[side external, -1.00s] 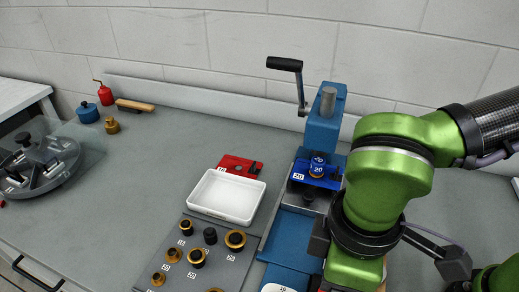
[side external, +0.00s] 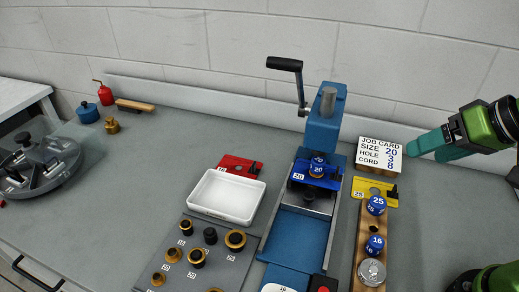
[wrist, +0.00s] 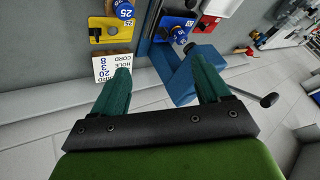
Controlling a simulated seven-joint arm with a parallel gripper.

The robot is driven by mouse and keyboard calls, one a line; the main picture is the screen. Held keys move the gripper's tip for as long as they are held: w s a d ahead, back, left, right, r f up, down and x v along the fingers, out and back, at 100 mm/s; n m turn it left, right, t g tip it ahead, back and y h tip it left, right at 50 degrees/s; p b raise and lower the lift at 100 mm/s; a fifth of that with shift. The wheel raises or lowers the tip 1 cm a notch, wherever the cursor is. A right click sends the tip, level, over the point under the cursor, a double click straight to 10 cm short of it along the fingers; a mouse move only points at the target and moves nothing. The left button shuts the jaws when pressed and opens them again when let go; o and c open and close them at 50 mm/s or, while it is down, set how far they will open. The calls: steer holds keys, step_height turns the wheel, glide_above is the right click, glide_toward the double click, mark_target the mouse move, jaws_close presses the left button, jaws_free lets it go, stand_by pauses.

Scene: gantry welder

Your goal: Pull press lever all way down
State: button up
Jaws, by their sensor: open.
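The blue press (side external: 324,128) stands at the back of the bench. Its lever (side external: 284,64) has a black grip and is raised, with the crank rod running down to the press head. In the wrist view the lever's dark grip (wrist: 269,100) lies right of the right finger, and the blue press head (wrist: 180,82) shows partly behind that finger. My gripper (side external: 426,146), with teal fingers, is at the right edge of the side view, beside the job card and well apart from the lever. In the wrist view my gripper (wrist: 160,64) is open and empty.
The job card (side external: 380,154) stands right of the press. A wooden rack with blue-topped dies (side external: 376,245) lies before it. A blue die (side external: 318,168) sits in the press. A white tray (side external: 225,197) and a grey ring board (side external: 218,264) are left.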

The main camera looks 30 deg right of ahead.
steer(key=w+a+n, duration=0.1)
steer(key=n, duration=0.1)
steer(key=w+a+n, duration=0.1)
steer(key=w+n, duration=0.1)
steer(key=shift+a+r+t, duration=0.2)
steer(key=shift+a+t, duration=0.05)
steer(key=shift+t, duration=0.05)
steer(key=c, duration=0.4)
steer(key=shift+o, duration=0.2)
steer(key=n+t+y, duration=0.5)
steer(key=n+t, duration=0.1)
steer(key=n, duration=1.1)
glide_toward(277, 64)
steer(key=x, duration=0.3)
steer(key=d+x, duration=0.1)
steer(key=x, duration=0.7)
steer(key=shift+w+d+f, duration=0.15)
steer(key=shift+w+f, duration=0.05)
steer(key=shift+w, duration=0.15)
jaws_close()
